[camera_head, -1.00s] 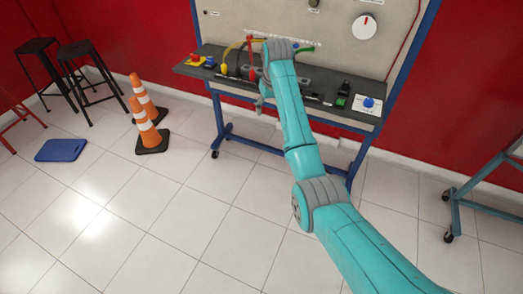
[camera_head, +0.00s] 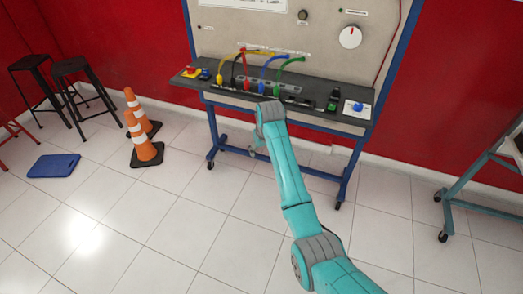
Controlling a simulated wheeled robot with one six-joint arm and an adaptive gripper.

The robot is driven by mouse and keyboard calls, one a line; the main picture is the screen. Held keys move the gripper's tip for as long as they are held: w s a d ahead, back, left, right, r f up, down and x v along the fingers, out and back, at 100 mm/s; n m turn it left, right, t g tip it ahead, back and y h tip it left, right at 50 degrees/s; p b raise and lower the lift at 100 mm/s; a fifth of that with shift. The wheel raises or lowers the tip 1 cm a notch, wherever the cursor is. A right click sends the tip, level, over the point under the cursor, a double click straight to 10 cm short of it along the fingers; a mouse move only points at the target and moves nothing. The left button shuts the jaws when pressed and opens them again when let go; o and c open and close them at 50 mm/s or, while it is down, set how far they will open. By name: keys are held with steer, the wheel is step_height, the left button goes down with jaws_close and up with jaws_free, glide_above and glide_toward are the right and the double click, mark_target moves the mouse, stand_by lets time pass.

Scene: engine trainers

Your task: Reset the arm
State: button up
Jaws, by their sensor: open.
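My turquoise arm (camera_head: 296,190) reaches up from the lower right and ends in front of the engine trainer's bench. My gripper (camera_head: 254,152) shows only as a small part below the wrist, left of the arm, over the floor in front of the bench. It is open, with nothing seen in it; most of it is hidden behind the wrist. The trainer's dark shelf (camera_head: 322,109) carries yellow, black, red, blue and green cables (camera_head: 270,57) plugged in a row. The arm's end overlaps the shelf's front edge in the picture; I cannot tell the gap.
The trainer stands on a blue wheeled frame (camera_head: 346,172). Two orange cones (camera_head: 142,140), dark stools (camera_head: 82,75) and a blue mat (camera_head: 53,166) are at the left. A teal wheeled stand (camera_head: 447,213) is at the right. The tiled floor between is open.

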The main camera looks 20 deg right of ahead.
steer(key=s+f+t, duration=0.4)
steer(key=s+f, duration=1.6)
steer(key=s+f+t, duration=0.1)
steer(key=s, duration=1.1)
steer(key=s+r+t, duration=0.1)
steer(key=s+r, duration=0.4)
steer(key=s, duration=0.3)
steer(key=s+r+m+t, duration=0.1)
steer(key=s+r+t, duration=0.1)
steer(key=s+r, duration=0.5)
steer(key=s+r+t, duration=0.1)
steer(key=s+r, duration=0.1)
steer(key=s, duration=0.8)
steer(key=s+r+t, duration=0.2)
steer(key=s+r, duration=0.5)
steer(key=r, duration=0.5)
steer(key=shift+d, duration=0.3)
steer(key=shift+r, duration=0.1)
